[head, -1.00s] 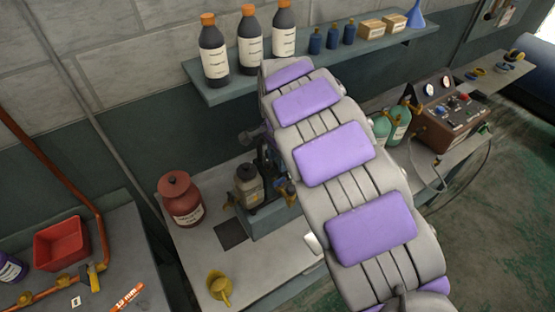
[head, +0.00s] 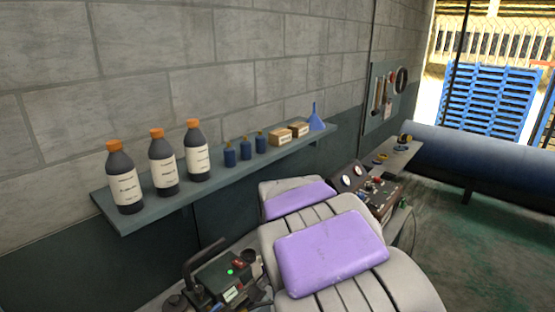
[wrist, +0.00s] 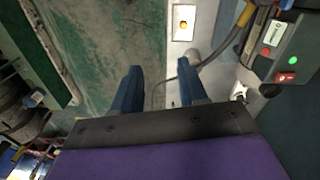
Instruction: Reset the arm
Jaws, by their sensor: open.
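My arm, grey with purple pads, fills the lower middle of the head view. My gripper is hidden in the head view. In the wrist view my gripper (wrist: 160,70) shows two blue fingers standing apart with nothing between them. Beyond them are the green-stained floor and part of a pale surface. A dark machine with a green light and a red switch (wrist: 278,52) is to the right of the fingers, apart from them. A dark machine with a green light (head: 227,278) also shows left of my arm in the head view.
A wall shelf (head: 150,218) holds bottles, small boxes (head: 280,137) and a blue funnel (head: 317,118). A gauge panel (head: 372,192) stands behind my arm. A large blue cylinder (head: 470,160) lies at the right. Open floor (head: 480,250) is at the lower right.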

